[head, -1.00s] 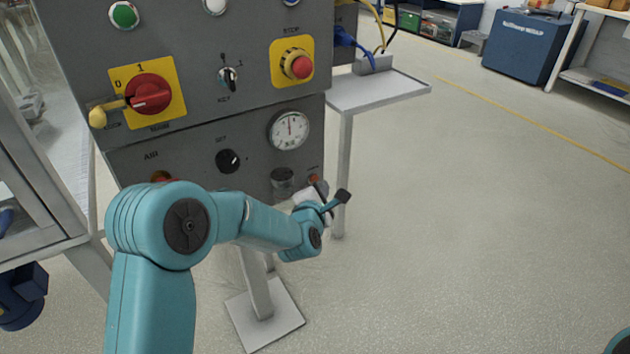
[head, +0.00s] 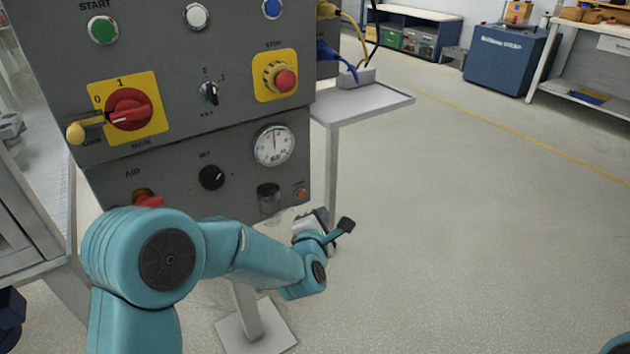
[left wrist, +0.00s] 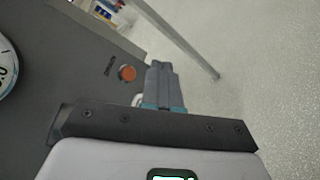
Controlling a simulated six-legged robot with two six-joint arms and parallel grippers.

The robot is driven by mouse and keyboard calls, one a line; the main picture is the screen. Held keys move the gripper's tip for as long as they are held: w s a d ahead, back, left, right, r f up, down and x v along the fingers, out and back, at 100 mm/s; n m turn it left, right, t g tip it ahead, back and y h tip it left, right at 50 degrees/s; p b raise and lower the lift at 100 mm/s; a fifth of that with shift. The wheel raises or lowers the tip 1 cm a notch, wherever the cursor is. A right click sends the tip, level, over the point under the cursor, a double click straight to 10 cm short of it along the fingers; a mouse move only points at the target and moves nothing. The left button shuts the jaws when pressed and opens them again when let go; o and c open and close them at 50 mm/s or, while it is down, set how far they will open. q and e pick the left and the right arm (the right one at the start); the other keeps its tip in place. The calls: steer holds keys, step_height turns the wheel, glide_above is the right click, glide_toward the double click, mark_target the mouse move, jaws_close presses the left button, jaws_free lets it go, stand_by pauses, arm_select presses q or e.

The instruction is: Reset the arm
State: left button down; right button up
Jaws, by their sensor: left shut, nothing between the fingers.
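My left arm comes in from the lower left in the head view and is bent at a round elbow. My left gripper (head: 322,222) is in front of the lower right corner of the grey control panel (head: 185,95), with nothing held. In the left wrist view the two grey fingers (left wrist: 161,83) lie together, shut and empty. They appear beside a small orange button (left wrist: 127,73) on the panel; I cannot tell the gap. My right gripper is not in view; only a sliver of teal shows at the lower right edge of the head view.
The panel carries a red rotary switch (head: 129,109) with a yellow-handled padlock or key, a red stop button (head: 285,81) and a gauge (head: 273,145). A small grey shelf (head: 365,103) juts out at its right. Open floor (head: 470,230) lies to the right.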

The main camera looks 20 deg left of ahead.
arm_select(q)
steer(key=s+a+f+m+g+h, duration=0.1)
steer(key=s+f+m+g, duration=0.3)
steer(key=f, duration=0.6)
steer(key=s+a+f+g+h, duration=0.1)
steer(key=s+a+f+g, duration=0.1)
steer(key=s+f, duration=0.65)
steer(key=s+d+f+m+g+h, duration=0.2)
steer(key=s+d+f+m+g, duration=0.1)
steer(key=s+f+m, duration=0.4)
steer(key=s+d+f+m+g+h, duration=0.1)
steer(key=s+d+f+m+g, duration=0.35)
steer(key=s, duration=0.55)
steer(key=s+m+g+h, duration=0.1)
steer(key=s+m, duration=0.4)
steer(key=m, duration=0.3)
step_height(320, 180, up, 29)
steer(key=d+p, duration=0.1)
steer(key=p, duration=2.8)
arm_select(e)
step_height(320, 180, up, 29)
